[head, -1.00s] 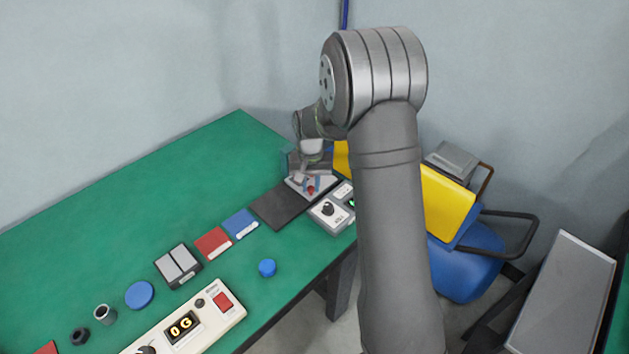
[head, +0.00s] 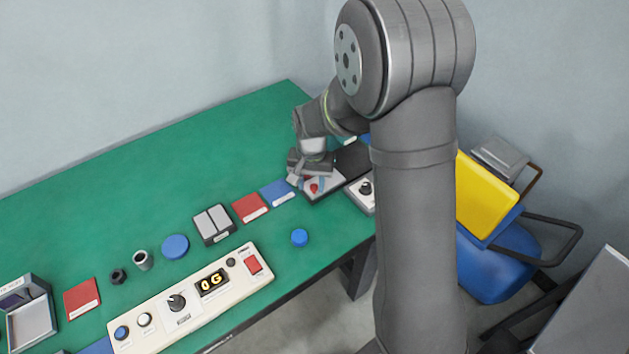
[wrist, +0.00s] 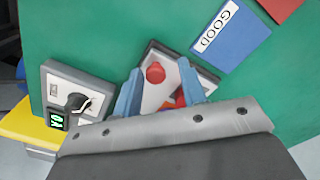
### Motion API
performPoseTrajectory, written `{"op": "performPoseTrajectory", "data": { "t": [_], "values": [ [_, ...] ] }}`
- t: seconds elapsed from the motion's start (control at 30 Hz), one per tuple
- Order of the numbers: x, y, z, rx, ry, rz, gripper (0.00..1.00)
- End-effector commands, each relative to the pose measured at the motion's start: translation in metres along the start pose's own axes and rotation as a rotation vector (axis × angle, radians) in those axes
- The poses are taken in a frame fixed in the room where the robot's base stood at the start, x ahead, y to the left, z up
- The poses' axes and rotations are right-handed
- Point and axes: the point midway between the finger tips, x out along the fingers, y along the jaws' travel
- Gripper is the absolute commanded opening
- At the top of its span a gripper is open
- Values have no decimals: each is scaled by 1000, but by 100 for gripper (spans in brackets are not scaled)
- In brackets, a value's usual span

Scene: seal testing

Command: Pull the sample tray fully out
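The sample tray (head: 325,184) is a light grey plate with a red knob (head: 314,188). It sits at the near left end of a black base plate (head: 351,160). My gripper (head: 309,183) is low over the tray. In the wrist view my gripper (wrist: 159,67) has its two blue fingers apart, one on each side of the red knob (wrist: 155,73), with visible gaps. Part of the tray (wrist: 154,98) shows between the fingers; the rest is hidden by the gripper.
A control box with a dial (head: 364,195) stands close to the tray's right. Blue (head: 280,193) and red (head: 250,207) labelled pads lie to its left. A blue cap (head: 300,238) and a long control panel (head: 190,300) are nearer. The green table (head: 220,150) is clear behind.

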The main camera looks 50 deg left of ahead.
Motion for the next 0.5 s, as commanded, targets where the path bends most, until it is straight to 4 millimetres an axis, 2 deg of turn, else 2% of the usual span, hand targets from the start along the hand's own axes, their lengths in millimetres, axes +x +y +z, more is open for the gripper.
{"op": "performPoseTrajectory", "data": {
  "t": [0.33,0.5],
  "values": [
    [-2,2,-1,1,1,2,43],
    [-22,2,-2,1,4,1,43]
  ]
}}
